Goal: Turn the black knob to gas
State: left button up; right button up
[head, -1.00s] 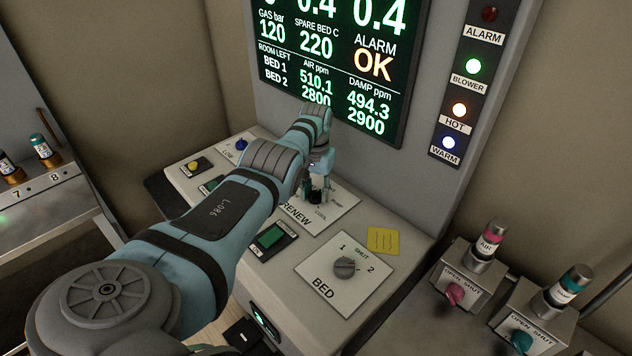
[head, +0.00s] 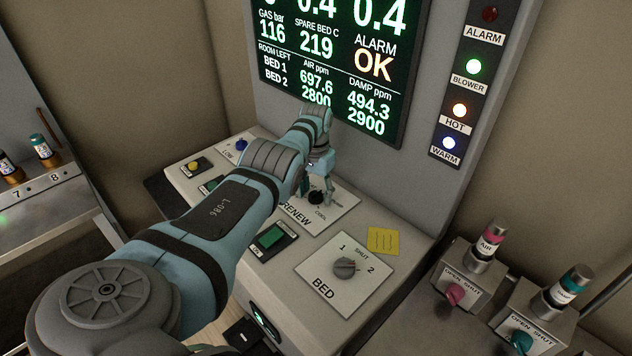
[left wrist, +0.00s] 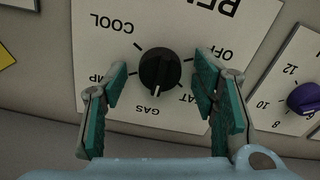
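The black knob (head: 317,197) is on the white RENEW plate (head: 338,212) of the sloped console. In the left wrist view the black knob (left wrist: 160,70) is seen upside down, and its white pointer mark points at the GAS label (left wrist: 148,112). COOL, OFF and partly hidden labels surround it. My left gripper (head: 317,190) is over the plate. In the left wrist view its teal-padded fingers (left wrist: 160,92) are spread on either side of the knob, with a gap on both sides. It is open and empty. My right gripper is not seen.
The BED plate with a grey knob (head: 345,267) and a yellow note (head: 383,241) lie to the right. A green-lit switch (head: 269,237) is in front. A purple knob (left wrist: 303,98) is beside the plate. The display (head: 330,70) rises behind.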

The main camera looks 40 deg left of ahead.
aim_at(316, 192)
pick_arm(q)
notch_tip(316, 192, up, 12)
dwell(0.5)
dwell(0.4)
